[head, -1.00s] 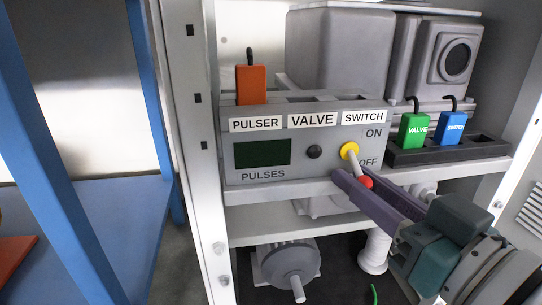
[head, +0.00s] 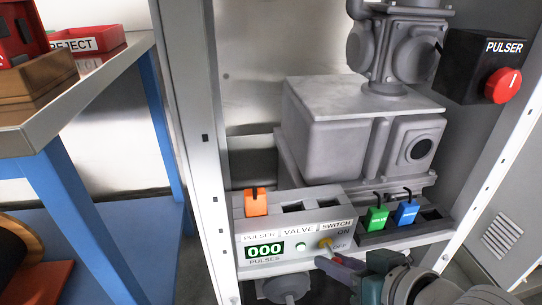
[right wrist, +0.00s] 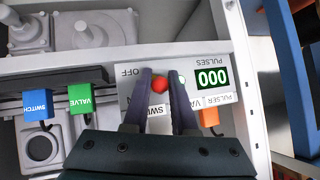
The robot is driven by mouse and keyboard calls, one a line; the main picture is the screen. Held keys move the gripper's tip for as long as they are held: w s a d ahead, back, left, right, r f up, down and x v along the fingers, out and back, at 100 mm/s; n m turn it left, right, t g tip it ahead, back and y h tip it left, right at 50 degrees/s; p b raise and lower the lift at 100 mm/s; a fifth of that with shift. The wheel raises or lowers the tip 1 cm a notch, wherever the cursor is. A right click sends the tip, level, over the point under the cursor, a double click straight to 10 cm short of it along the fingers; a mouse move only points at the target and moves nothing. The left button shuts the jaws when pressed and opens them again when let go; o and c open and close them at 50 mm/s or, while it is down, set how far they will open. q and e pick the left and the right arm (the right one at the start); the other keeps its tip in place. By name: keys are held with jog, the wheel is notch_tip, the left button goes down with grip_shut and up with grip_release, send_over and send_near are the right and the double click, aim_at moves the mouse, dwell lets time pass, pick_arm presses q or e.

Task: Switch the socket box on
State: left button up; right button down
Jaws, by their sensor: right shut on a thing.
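The grey socket box (head: 293,262) stands on the cabinet shelf. Its green display (head: 265,251) is lit and reads 000, and the small round lamp (head: 300,246) glows green. The toggle switch has a yellow base (head: 326,243) beside the ON and OFF marks. My right gripper (head: 326,262) is at the box's front right. In the right wrist view its dark fingers (right wrist: 160,92) are shut on the switch's red knob (right wrist: 160,85). The lever is mostly hidden, so its exact tilt is unclear. My left gripper is not in view.
An orange plug (head: 256,203) sits in the PULSER socket; the other two sockets look empty. Green (head: 377,219) and blue (head: 407,213) plugs stand in a dark holder at right. A black PULSER box with a red button (head: 502,86) is on the right wall.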

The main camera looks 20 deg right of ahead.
jog(key=r+g+p, duration=0.1)
jog(key=g+p, duration=0.1)
jog(key=p, duration=0.1)
jog(key=shift+w, duration=0.15)
pick_arm(q)
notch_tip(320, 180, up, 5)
jog(key=shift+p, duration=0.35)
pick_arm(e)
jog(key=shift+m+g, duration=0.3)
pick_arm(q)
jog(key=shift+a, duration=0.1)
pick_arm(e)
jog(key=shift+f, duration=0.1)
jog(key=c, duration=0.7)
grip_release()
